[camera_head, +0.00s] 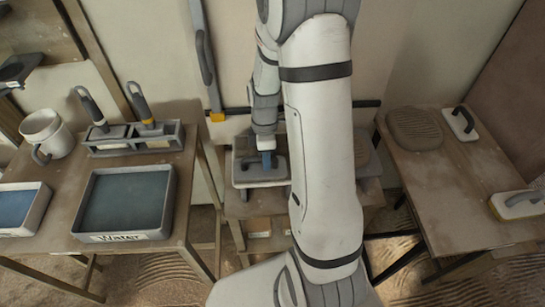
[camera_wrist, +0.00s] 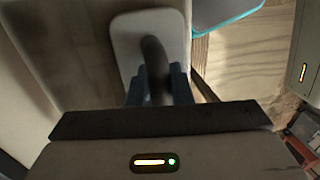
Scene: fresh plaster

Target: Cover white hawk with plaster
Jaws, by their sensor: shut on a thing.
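My gripper (camera_wrist: 158,88) is shut on the dark handle of a flat tool with a pale rounded plate (camera_wrist: 126,38), seen in the wrist view. I cannot tell whether the tool touches the surface below. I cannot tell which piece is the white hawk, and no plaster is clearly recognizable.
A water tray (camera_head: 125,200) labelled "Water", a white bucket (camera_head: 45,133) and a tool rack (camera_head: 135,137) stand on the left table. The right table (camera_head: 445,185) holds a ribbed grey pad (camera_head: 414,129) and two handled floats (camera_head: 461,123), (camera_head: 517,204), with bare wood between them.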

